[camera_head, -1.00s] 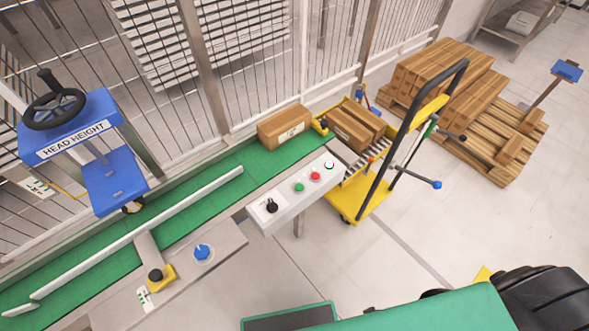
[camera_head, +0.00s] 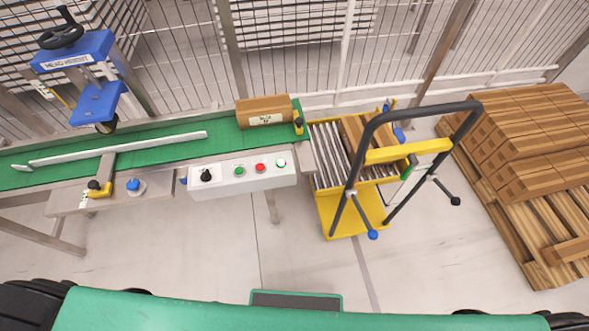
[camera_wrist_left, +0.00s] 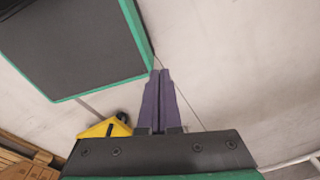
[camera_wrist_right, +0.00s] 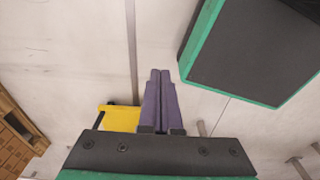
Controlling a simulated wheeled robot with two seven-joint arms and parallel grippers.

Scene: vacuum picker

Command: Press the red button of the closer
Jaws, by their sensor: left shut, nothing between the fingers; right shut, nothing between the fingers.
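The red button (camera_head: 260,167) is on a white control box (camera_head: 220,187) at the front edge of the conveyor, near the middle of the head view. A black knob (camera_head: 206,175) is at the box's left end. My left gripper (camera_wrist_left: 160,72) is shut and empty in the left wrist view, over the floor. My right gripper (camera_wrist_right: 160,72) is shut and empty in the right wrist view. Neither gripper shows in the head view, and both are away from the box.
A green conveyor (camera_head: 215,140) carries a carton (camera_head: 265,110). A yellow cart (camera_head: 340,218) with a black handle stands right of the box. A blue head-height unit (camera_head: 75,55) is at the left, and stacked cartons (camera_head: 540,130) are at right. Floor before the box is clear.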

